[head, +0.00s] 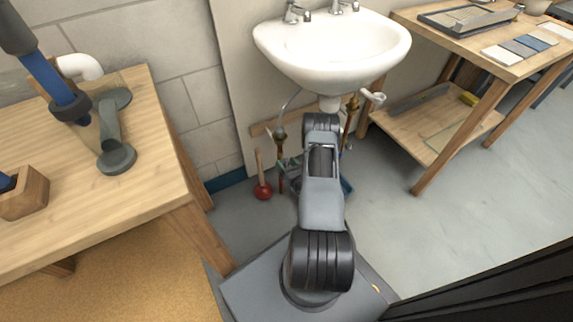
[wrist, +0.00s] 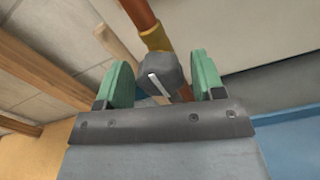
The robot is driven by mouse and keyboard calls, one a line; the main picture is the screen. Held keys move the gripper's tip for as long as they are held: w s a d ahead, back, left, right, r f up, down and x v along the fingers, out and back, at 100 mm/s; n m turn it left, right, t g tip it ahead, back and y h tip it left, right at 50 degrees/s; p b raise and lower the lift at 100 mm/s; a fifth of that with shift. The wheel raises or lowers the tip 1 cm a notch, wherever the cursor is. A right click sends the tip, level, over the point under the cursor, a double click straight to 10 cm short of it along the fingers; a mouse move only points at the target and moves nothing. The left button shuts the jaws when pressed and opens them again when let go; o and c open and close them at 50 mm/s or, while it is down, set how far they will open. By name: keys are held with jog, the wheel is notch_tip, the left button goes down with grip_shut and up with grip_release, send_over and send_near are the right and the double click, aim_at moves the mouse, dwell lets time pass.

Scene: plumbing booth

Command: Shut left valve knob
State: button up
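Under the sink in the head view, the left valve (head: 280,133) stands on a copper pipe, with a thin hose rising from it. My gripper (head: 287,164) is low near that pipe, partly hidden by my arm. In the wrist view, a grey valve knob (wrist: 157,68) with a pale flat strip across it shows between the two green fingers of my gripper (wrist: 163,80). The fingers are apart, one on each side of the knob, with no clear contact. A brass fitting and copper pipe (wrist: 140,14) lie beyond the knob. How deep the knob sits between the fingers is unclear.
The white sink (head: 333,50) overhangs the valves. A second valve (head: 352,104) on a pipe is right of the drain. A red plunger (head: 263,189) stands on the floor left of my gripper. Wooden tables flank both sides; the floor at right (head: 385,220) is clear.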

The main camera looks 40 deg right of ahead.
jog(key=c, duration=0.7)
jog(key=shift+c, duration=0.2)
jog(key=m, duration=0.4)
jog(key=shift+m, duration=0.3)
jog(key=m, duration=0.4)
jog(key=shift+f+m, duration=0.1)
jog(key=shift+m, duration=0.2)
jog(key=m, duration=0.4)
jog(key=shift+d, duration=0.1)
jog(key=shift+f+m, duration=0.1)
jog(key=shift+m, duration=2.2)
